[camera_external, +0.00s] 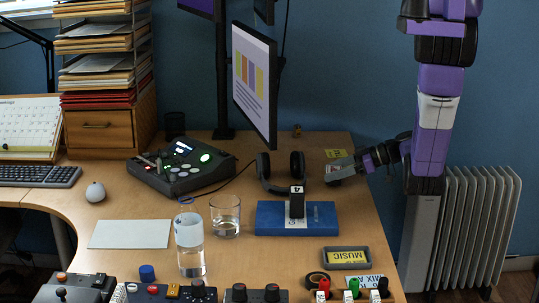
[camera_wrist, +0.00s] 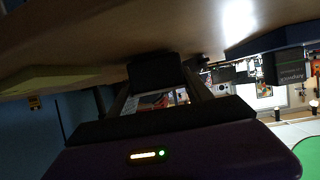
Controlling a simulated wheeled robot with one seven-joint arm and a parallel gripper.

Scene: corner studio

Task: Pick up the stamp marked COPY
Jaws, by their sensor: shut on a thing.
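My gripper (camera_external: 346,169) is low over the right edge of the desk, reaching in from the right. In the wrist view my gripper (camera_wrist: 160,84) has its two fingers closed about a dark block (camera_wrist: 155,68). The block is close under the desk-coloured surface at the top of that view. No COPY marking is readable on it, so I cannot tell whether it is the COPY stamp. In the external view the held thing is too small to make out. A yellow-labelled item (camera_external: 335,153) lies just behind the fingers; its lettering is unreadable.
Headphones (camera_external: 268,178) stand left of my gripper. A monitor (camera_external: 254,85) overhangs the back.

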